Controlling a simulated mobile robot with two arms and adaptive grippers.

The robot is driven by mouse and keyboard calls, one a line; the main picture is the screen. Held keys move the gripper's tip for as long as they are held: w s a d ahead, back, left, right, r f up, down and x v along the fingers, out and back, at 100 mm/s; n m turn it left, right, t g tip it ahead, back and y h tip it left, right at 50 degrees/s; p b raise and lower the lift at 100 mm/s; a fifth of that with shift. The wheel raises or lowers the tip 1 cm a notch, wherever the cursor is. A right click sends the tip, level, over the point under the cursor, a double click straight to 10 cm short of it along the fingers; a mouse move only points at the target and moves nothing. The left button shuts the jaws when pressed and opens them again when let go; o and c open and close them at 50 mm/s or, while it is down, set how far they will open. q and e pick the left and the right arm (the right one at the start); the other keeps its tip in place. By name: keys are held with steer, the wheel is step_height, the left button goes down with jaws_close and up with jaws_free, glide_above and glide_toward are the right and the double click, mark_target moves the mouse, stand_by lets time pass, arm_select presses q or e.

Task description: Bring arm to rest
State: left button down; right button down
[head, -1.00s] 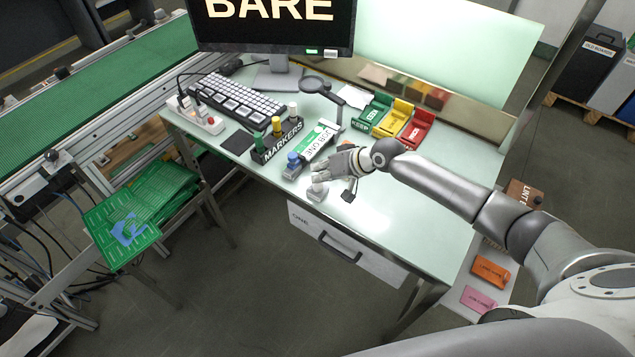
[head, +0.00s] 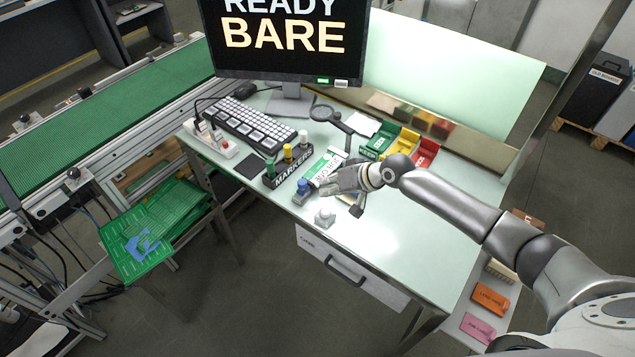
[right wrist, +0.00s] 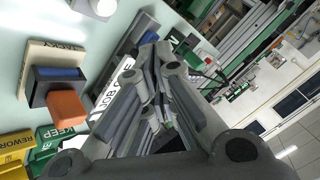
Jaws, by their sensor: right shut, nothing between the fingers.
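My right gripper (head: 340,182) is shut and empty. It hovers over the front middle of the pale work table (head: 425,240), and its fingers point left in the head view. In the right wrist view its closed fingers (right wrist: 150,85) fill the middle. A small grey-white block with a knob (head: 324,217) stands on the table below and in front of the fingertips, apart from them. My left gripper does not show.
A marker rack (head: 287,168), a blue-topped block (head: 303,190) and a white-green card holder (head: 325,165) stand close left of the gripper. Green, yellow and red trays (head: 402,147) are behind it. The monitor (head: 288,45) stands at the back. The table's right part is clear.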

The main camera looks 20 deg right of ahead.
steer(key=s+a+f+n+g, duration=0.1)
steer(key=s+a+n, duration=0.1)
steer(key=s+a, duration=0.45)
steer(key=s+a+f+n+g, duration=0.1)
steer(key=s+a+f+n, duration=0.15)
steer(key=s, duration=0.75)
steer(key=s+d+r+m+g+h, duration=0.1)
steer(key=s+d+r+h, duration=0.15)
steer(key=s+d, duration=0.5)
steer(key=s+d+r+m+h, duration=0.2)
steer(key=s+d+h, duration=0.25)
steer(key=s, duration=0.55)
step_height(320, 180, down, 31)
steer(key=g+b, duration=0.1)
steer(key=b, duration=0.4)
steer(key=s+d+f+n+g+b, duration=0.1)
steer(key=s+d+f+b, duration=0.1)
steer(key=s+f, duration=1.5)
step_height(320, 180, down, 3)
steer(key=shift+s+d+f+g+y+b, duration=0.2)
steer(key=shift+s+d+g+y+b, duration=0.1)
steer(key=shift+b, duration=0.6)
